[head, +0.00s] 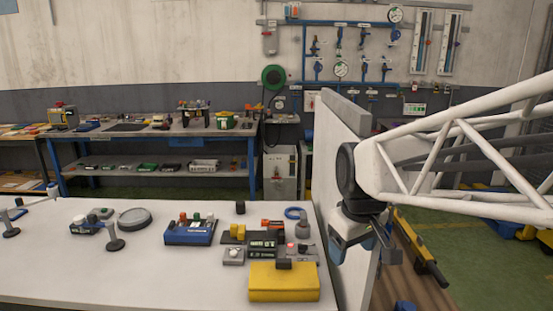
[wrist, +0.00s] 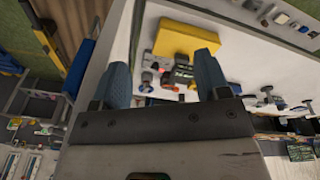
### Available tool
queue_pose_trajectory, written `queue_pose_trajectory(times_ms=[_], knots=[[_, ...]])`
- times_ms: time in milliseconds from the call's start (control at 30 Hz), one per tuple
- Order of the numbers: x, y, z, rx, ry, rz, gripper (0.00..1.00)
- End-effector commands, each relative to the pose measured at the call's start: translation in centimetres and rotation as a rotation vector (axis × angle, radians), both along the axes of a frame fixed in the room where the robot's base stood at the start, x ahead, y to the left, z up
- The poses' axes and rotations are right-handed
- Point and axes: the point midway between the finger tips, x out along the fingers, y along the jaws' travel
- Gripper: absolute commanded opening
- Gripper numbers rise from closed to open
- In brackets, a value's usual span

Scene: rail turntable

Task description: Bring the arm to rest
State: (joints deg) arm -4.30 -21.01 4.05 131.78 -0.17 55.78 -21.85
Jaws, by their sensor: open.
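My gripper (head: 362,246) hangs at the right of the head view, beside the white upright panel (head: 343,150) at the table's right end. It is apart from the things on the white table. In the wrist view my gripper (wrist: 162,64) shows two blue fingers spread wide, with nothing held between them. Past the fingers, the table's yellow box (wrist: 190,40) and small devices appear in the background. My white lattice arm reaches in from the right of the head view.
The white table (head: 60,270) holds a yellow box (head: 284,283), a blue tray (head: 190,233), a round grey disc (head: 135,217) and small devices. A yellow tool-like bar (head: 418,247) is right of the panel. A workbench (head: 150,130) stands behind. The table's front left is bare.

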Motion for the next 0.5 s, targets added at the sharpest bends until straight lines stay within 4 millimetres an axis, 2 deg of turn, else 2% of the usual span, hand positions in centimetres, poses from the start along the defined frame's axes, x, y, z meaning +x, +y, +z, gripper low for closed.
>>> queue_pose_trajectory(times_ms=[500], knots=[[-10.6,-2.8,-2.7,0.049,-0.048,-0.328,0.69]])
